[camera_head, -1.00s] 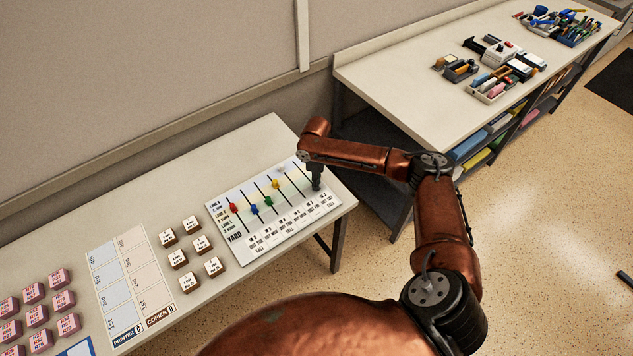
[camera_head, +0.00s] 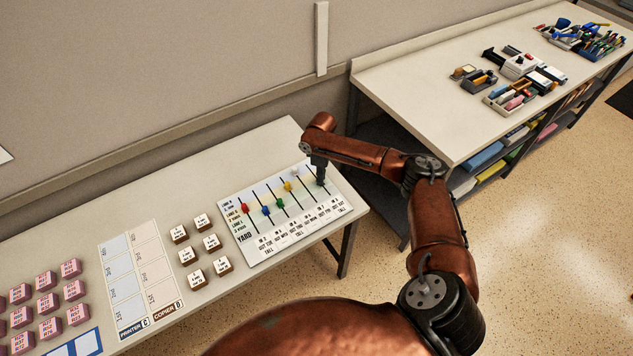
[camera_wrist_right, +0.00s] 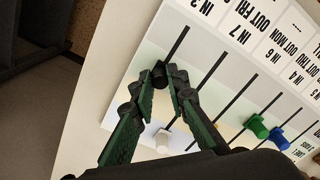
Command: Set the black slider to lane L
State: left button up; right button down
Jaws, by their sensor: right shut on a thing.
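The yard board (camera_head: 252,247) lies on the near table, with several slotted tracks and coloured sliders. My right gripper (camera_head: 321,183) is down at the rightmost track. In the right wrist view its two green-black fingers (camera_wrist_right: 167,75) are shut on the black slider (camera_wrist_right: 160,71), which sits partway along its slot. In the head view the gripper hides the black slider. The white slider (camera_head: 297,170) is on the neighbouring track, near its far end. It also shows in the wrist view (camera_wrist_right: 162,139). My left gripper is not in view.
Yellow (camera_head: 288,186), green (camera_head: 279,204), blue (camera_head: 266,210) and red (camera_head: 245,208) sliders stand on the tracks further left. Several labelled blocks (camera_head: 211,242) sit left of the board. A side table (camera_head: 420,120) with office items stands beyond.

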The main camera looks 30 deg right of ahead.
jog(key=shift+s, duration=0.1)
jog(key=c, duration=2.3)
grip_release()
jog(key=o, duration=0.4)
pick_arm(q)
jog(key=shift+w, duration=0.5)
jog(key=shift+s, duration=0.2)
pick_arm(e)
notch_tip(320, 180, up, 12)
